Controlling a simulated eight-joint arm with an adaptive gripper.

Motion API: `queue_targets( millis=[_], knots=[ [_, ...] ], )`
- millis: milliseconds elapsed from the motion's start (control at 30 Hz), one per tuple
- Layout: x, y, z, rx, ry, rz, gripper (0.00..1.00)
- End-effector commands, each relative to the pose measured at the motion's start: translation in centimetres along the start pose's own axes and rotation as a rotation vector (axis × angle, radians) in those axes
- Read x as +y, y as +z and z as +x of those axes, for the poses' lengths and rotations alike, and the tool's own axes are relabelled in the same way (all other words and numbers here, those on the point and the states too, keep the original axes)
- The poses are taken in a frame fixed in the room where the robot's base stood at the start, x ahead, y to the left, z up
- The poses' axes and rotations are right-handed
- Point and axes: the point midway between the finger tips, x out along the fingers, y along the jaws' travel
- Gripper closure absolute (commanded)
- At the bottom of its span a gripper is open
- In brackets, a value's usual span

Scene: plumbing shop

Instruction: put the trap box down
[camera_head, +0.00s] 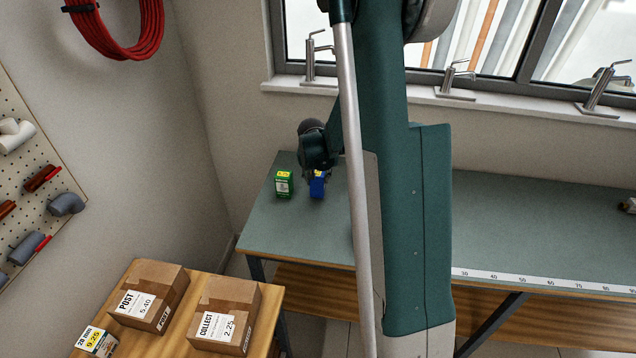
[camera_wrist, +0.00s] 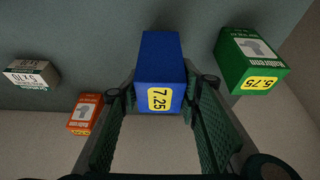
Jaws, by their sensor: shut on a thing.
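My gripper (camera_head: 316,172) is shut on a blue box (camera_wrist: 160,58) with a yellow 7.25 label, which I take to be the trap box. In the wrist view its two fingers (camera_wrist: 160,98) lie on either side of the box. In the head view the blue box (camera_head: 318,188) hangs below my gripper, over the left part of the grey-green workbench (camera_head: 270,232). It is low over the bench top; I cannot tell whether it touches. The lettering on its other faces is not visible.
A green box (camera_head: 283,184) stands close to the left; the wrist view shows its 5.75 label (camera_wrist: 262,83). The wrist view also shows an orange box (camera_wrist: 84,113) and a white box (camera_wrist: 31,74). Cardboard parcels (camera_head: 228,313) stand on a lower wooden table. Bench front is clear.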

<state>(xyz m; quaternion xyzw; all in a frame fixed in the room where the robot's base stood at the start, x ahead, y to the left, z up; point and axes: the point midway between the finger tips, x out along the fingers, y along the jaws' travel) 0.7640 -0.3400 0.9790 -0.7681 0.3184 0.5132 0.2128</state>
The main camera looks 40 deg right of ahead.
Motion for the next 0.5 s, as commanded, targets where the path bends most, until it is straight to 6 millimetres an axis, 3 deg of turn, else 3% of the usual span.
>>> queue_targets(
  millis=[200,500],
  knots=[
    [0.0,0.8,2.0,0.0,0.0,0.0,0.81],
    [0.0,1.1,2.5,0.0,0.0,0.0,0.81]
  ],
)
